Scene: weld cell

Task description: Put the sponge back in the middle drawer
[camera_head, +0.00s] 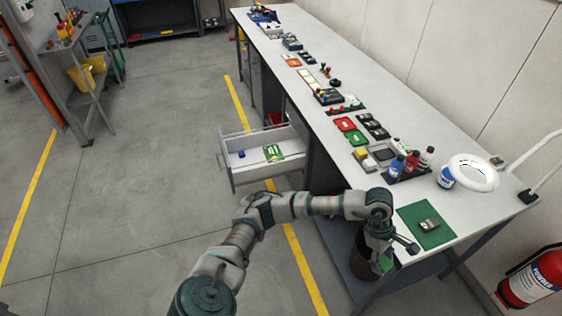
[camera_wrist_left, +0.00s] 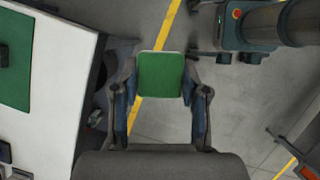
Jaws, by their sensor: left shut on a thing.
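My left gripper (camera_head: 386,258) hangs down beside the bench's front edge at the lower right of the head view. In the left wrist view my left gripper (camera_wrist_left: 160,82) is shut on the sponge (camera_wrist_left: 161,72), a green block with a pale edge, with one finger on each side. In the head view only a bit of green shows at the gripper. An open drawer (camera_head: 232,175) sticks out from under the bench, left of the gripper. It holds a green and yellow packet (camera_head: 273,152) and a small blue item (camera_head: 241,154). I cannot tell which drawer level it is.
The long white bench (camera_head: 330,170) carries trays, bottles (camera_head: 411,165), a ring lamp (camera_head: 473,172) and a green mat (camera_head: 425,224) with a grey device. A fire extinguisher (camera_head: 533,279) stands at the lower right. Floor left of the drawer is clear.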

